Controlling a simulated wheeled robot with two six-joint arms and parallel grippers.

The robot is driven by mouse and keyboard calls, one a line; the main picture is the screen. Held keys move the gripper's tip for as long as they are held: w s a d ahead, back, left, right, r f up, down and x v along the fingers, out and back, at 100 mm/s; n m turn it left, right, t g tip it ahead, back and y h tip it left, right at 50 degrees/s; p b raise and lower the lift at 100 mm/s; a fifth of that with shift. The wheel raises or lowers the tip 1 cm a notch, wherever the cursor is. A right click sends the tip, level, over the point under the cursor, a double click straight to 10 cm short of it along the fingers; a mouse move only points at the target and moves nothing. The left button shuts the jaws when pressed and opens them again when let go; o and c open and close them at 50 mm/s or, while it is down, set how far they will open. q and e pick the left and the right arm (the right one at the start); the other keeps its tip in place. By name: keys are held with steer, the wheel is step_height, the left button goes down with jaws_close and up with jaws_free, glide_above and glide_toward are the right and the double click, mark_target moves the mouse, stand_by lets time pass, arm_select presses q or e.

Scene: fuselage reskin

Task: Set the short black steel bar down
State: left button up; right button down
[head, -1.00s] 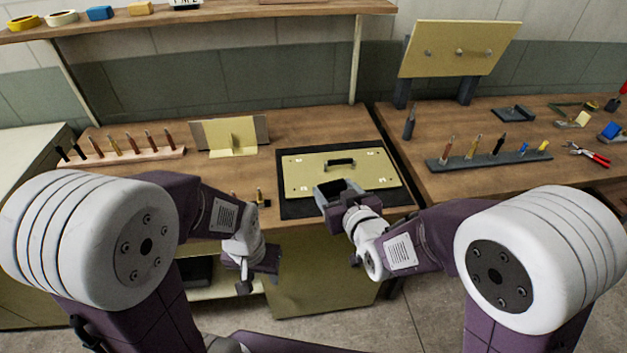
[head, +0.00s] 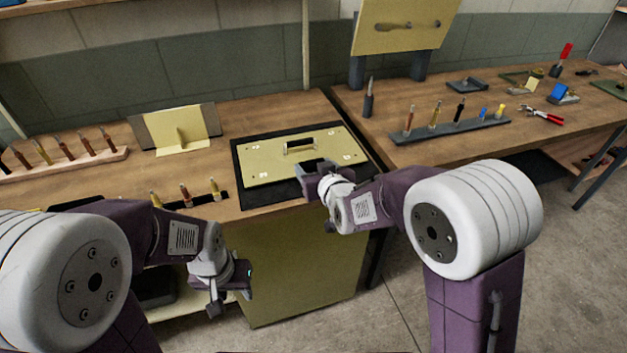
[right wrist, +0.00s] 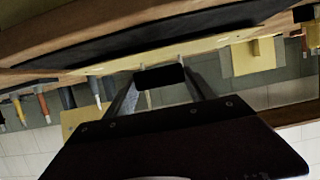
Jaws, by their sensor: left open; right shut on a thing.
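My right gripper (head: 318,168) is at the front edge of the yellow panel (head: 268,172), right of its middle. In the right wrist view its two fingers (right wrist: 163,88) are shut on the short black steel bar (right wrist: 160,77), which spans between the fingertips. Whether the bar touches anything below is not clear. My left gripper (head: 228,292) is open and empty, low in front of the bench cabinet.
The panel lies on a black mat (head: 245,197) on the wooden bench. A tool rack (head: 440,138) stands on the bench to the right, beside pliers (head: 540,115). A rack with several tools (head: 65,163) is at the left. Several small tools stand near the front edge.

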step_height(320, 180, down, 3)
steer(key=shift+w+f+b, duration=0.1)
steer(key=shift+f+b, duration=0.1)
steer(key=shift+b, duration=0.3)
steer(key=shift+w+f, duration=0.1)
steer(key=shift+f, duration=0.25)
steer(key=shift+f, duration=0.1)
steer(key=shift+c, duration=1.6)
jaws_free()
steer(key=shift+f, duration=0.1)
